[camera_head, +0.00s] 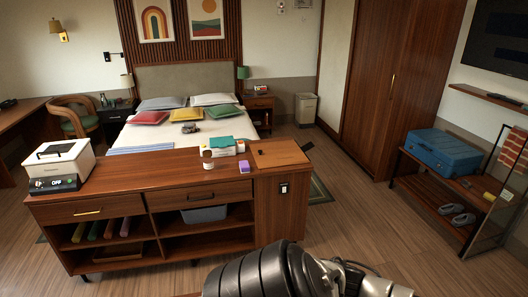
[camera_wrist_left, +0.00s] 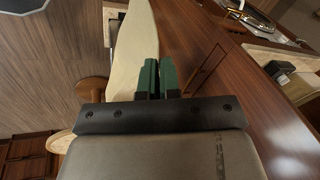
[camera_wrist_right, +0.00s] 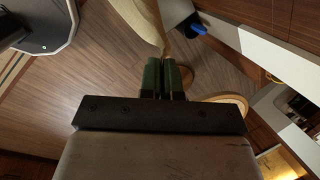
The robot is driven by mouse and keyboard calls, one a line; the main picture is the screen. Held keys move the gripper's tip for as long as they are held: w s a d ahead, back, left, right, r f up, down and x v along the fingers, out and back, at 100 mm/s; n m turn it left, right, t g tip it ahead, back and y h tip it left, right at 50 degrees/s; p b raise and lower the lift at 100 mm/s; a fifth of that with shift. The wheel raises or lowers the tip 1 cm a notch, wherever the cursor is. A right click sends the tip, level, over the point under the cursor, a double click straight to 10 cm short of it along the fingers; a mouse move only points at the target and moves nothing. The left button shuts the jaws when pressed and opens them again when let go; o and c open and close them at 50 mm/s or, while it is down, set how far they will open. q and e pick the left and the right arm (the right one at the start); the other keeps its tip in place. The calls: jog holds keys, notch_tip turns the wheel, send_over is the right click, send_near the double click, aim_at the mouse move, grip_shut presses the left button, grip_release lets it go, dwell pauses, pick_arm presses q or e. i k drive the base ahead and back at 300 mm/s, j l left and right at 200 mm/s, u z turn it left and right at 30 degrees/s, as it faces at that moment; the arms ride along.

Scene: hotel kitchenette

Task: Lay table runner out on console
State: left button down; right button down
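The wooden console (camera_head: 150,180) stands in front of me in the head view, with drawers above open shelves. No cloth that I can name for sure as the table runner shows. Several coloured rolls (camera_head: 94,231) lie in its lower left shelf, and a blue striped cloth (camera_head: 140,150) shows behind its back edge. My left gripper (camera_wrist_left: 158,66) shows in the left wrist view, its green fingers together and nothing seen between them. My right gripper (camera_wrist_right: 165,66) shows in the right wrist view, also with fingers together and empty. Neither gripper shows in the head view.
A white appliance (camera_head: 62,165) stands at the console's left end. A white-lidded jar (camera_head: 208,160), a purple block (camera_head: 244,167) and small boxes stand right of centre. The console top between is clear. A bed (camera_head: 185,130) is behind. A blue case (camera_head: 442,152) rests on a bench at right.

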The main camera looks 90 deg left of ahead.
aim_at(271, 217)
jog(key=k+j+u, duration=0.15)
jog(key=j+u, duration=0.25)
jog(key=j, duration=0.25)
jog(key=j+u, duration=0.45)
jog(key=j, duration=0.25)
jog(key=j+u, duration=0.4)
jog(key=j, duration=0.3)
jog(key=i+j+u, duration=0.15)
jog(key=j+u, duration=0.25)
jog(key=j, duration=0.25)
jog(key=i+j+u, duration=0.25)
jog(key=j+u, duration=0.15)
jog(key=j, duration=0.2)
jog(key=i+j+u, duration=0.3)
jog(key=j+u, duration=0.15)
jog(key=i+j+u, duration=0.4)
jog(key=j, duration=0.15)
jog(key=i+j+u, duration=0.4)
jog(key=i+l, duration=0.05)
jog(key=l, duration=0.05)
